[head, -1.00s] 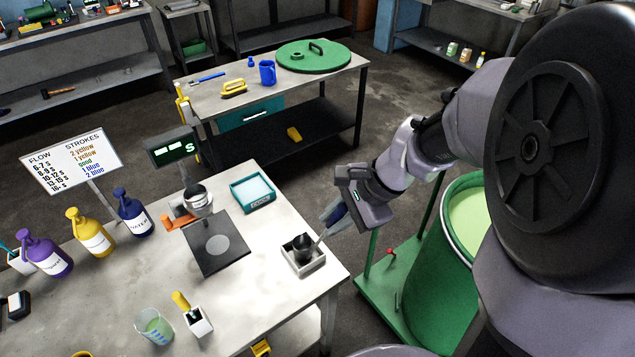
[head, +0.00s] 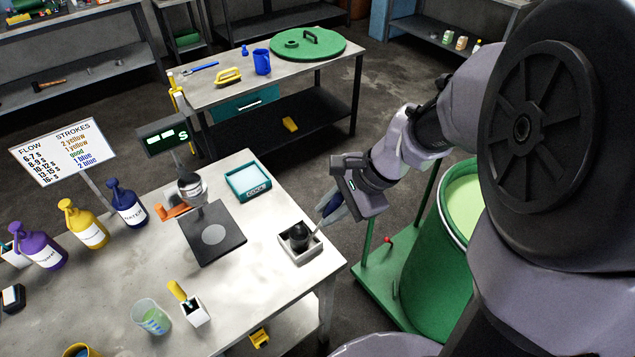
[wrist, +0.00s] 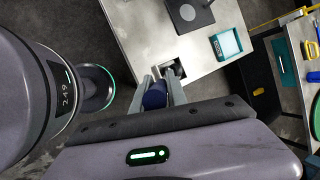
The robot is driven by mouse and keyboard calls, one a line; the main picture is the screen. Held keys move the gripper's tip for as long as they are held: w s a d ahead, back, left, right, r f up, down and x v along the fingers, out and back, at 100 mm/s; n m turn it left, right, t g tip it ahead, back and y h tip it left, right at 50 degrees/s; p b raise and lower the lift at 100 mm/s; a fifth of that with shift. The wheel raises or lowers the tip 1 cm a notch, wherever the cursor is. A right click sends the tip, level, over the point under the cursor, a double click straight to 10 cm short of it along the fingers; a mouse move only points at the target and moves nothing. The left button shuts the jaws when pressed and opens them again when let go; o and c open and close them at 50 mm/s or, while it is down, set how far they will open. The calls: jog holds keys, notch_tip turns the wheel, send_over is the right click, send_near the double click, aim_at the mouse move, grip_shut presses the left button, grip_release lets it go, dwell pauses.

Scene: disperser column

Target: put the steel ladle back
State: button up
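The steel ladle has a dark grey bowl (head: 300,236) that sits in a small square steel holder (head: 287,249) at the right edge of the near table. Its thin shaft leans up and right to a blue handle, mostly covered by my fingers in the head view. In the wrist view the blue handle (wrist: 155,95) fills the gap between the two fingers. My gripper (head: 326,213) appears shut on that handle, just beyond the table edge. The holder also shows in the wrist view (wrist: 168,77), ahead of the fingertips.
A black plate (head: 213,237) and a teal box (head: 249,183) stand left of the holder. A green drum (head: 437,262) stands right of my gripper. The tabletop before the holder is clear.

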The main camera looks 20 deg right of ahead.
jog(key=o, duration=0.5)
jog(key=shift+c, duration=0.2)
